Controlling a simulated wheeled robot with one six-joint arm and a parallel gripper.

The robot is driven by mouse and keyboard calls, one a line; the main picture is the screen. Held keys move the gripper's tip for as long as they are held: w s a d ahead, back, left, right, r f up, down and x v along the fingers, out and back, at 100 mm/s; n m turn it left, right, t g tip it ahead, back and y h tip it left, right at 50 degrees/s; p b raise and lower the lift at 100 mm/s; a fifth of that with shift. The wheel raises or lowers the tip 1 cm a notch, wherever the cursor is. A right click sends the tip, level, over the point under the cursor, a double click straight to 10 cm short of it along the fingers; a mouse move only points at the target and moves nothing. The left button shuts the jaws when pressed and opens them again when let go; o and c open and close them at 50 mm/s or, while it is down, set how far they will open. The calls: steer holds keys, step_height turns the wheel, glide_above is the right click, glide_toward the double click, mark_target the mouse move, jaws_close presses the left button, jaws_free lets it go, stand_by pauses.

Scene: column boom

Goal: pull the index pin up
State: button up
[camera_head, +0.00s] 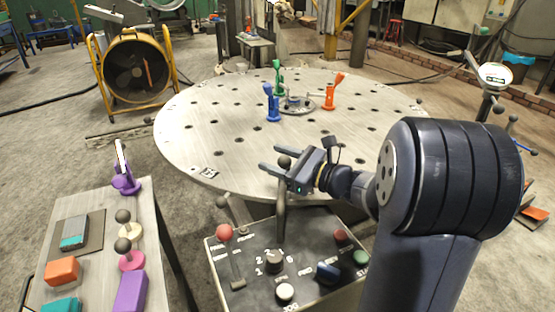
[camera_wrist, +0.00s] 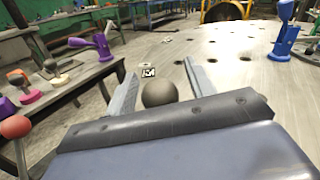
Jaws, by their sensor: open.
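My gripper (camera_head: 270,157) is open above the near edge of the round table. A dark upright rod with a black ball knob (camera_head: 284,161) stands at the control panel, and its ball is between my two fingers in the picture. In the wrist view the ball knob (camera_wrist: 160,93) sits between the open fingers (camera_wrist: 158,72), close to the palm. Contact with either finger cannot be made out. No label shows which part is the index pin. The panel (camera_head: 258,292) also carries a lever with a red ball (camera_head: 224,231).
The round table (camera_head: 190,130), full of holes, carries blue (camera_head: 272,104), green (camera_head: 278,78) and orange (camera_head: 330,97) clamps. A side bench (camera_head: 155,240) at left holds a purple clamp (camera_head: 124,180) and several loose parts. A gauge on a stand (camera_head: 495,77) is at right.

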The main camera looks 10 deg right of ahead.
jaws_close()
steer(key=shift+r+p, duration=1.35)
steer(key=shift+r, duration=0.45)
steer(key=shift+c, duration=1.3)
jaws_free()
steer(key=shift+r, duration=0.1)
steer(key=shift+o, duration=1.3)
steer(key=shift+d, duration=0.1)
steer(key=p+v, duration=0.1)
steer(key=v, duration=0.9)
steer(key=shift+s+d+p, duration=0.2)
steer(key=shift+s+p, duration=0.05)
steer(key=shift+p, duration=0.05)
